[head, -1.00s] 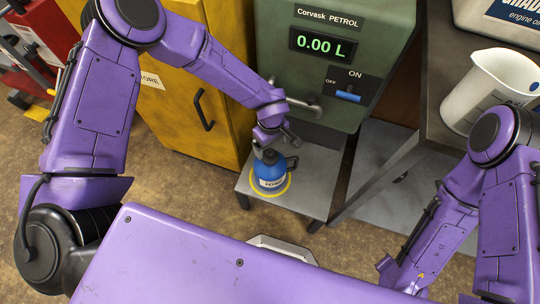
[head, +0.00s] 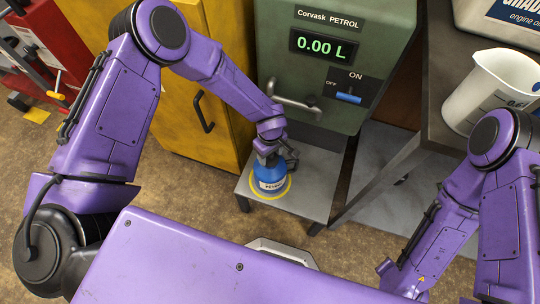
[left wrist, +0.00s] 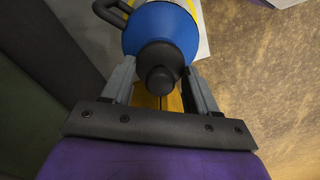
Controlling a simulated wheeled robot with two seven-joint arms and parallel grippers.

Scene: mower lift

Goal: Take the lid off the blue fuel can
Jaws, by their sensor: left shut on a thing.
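The blue fuel can (head: 270,178) stands upright on the low grey stand, inside a yellow ring, below the petrol dispenser. Its black lid (left wrist: 160,62) shows in the left wrist view between my two fingers, in line with the can's top. My left gripper (head: 271,153) is above the can, with its fingers closed on either side of the lid; it also shows in the left wrist view (left wrist: 160,75). In the head view the gripper hides most of the lid. My right arm is at the right edge, and its gripper is not in view.
The green petrol dispenser (head: 342,55) reads 0.00 L and has a metal handle (head: 295,102) close to my left wrist. A yellow cabinet (head: 205,130) stands left of the stand (head: 315,172). A white jug (head: 490,88) stands on the dark bench at right.

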